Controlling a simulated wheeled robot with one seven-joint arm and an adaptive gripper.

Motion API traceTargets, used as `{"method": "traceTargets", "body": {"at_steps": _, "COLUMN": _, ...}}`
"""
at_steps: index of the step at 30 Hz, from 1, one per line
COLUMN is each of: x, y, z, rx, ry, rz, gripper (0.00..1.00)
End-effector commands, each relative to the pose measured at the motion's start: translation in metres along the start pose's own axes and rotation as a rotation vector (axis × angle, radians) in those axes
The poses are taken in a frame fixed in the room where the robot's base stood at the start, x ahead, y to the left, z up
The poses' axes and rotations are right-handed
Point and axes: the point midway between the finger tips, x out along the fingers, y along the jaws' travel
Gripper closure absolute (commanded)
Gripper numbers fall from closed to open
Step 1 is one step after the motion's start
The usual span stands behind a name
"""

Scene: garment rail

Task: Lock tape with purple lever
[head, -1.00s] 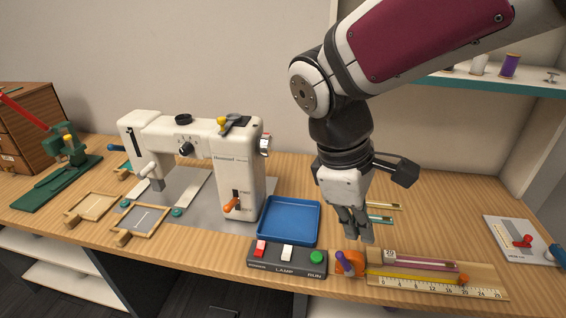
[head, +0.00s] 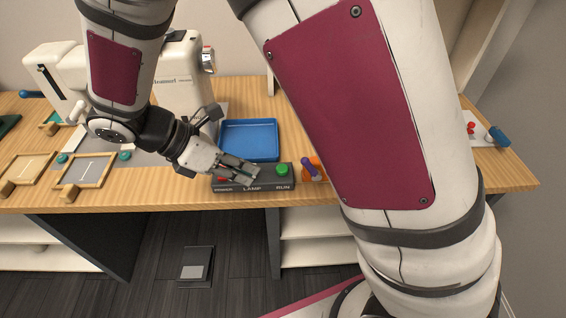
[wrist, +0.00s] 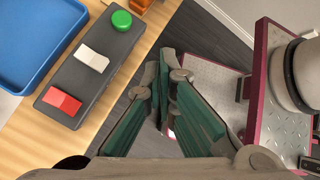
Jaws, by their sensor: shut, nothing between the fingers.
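The purple lever (head: 309,166) stands on the orange tape body (head: 319,172), right of the switch box. My arm hides the tape's strip and ruler in the head view. In the wrist view only a bit of orange (wrist: 139,5) shows at the top edge; the purple lever cannot be made out there. My gripper (head: 254,177) is shut and empty, to the left of the lever and apart from it. It overlaps the switch box in the head view. In the wrist view its green-padded fingers (wrist: 163,68) are beside the box, with floor behind them.
The switch box (head: 284,183) has a red switch (wrist: 62,101), a white switch (wrist: 91,58) and a green button (head: 282,169). A blue tray (head: 250,122) lies behind it. The sewing machine (head: 178,85) stands behind left. The table's front edge is close.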

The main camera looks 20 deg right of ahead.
Motion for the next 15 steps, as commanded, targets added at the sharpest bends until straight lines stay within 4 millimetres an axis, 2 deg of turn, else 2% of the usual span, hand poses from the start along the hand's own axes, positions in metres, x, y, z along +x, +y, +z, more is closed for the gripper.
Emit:
{"method": "traceTargets", "body": {"at_steps": 8, "x": 0.002, "y": 0.0, "z": 0.0, "rx": 0.003, "ry": 0.001, "rz": 0.0, "gripper": 1.0}}
{"method": "traceTargets", "body": {"at_steps": 11, "x": 0.01, "y": 0.0, "z": 0.001, "rx": 0.003, "ry": 0.0, "rz": -0.002, "gripper": 1.0}}
{"method": "traceTargets", "body": {"at_steps": 15, "x": 0.032, "y": -0.001, "z": 0.0, "rx": 0.003, "ry": 0.001, "rz": -0.004, "gripper": 1.0}}
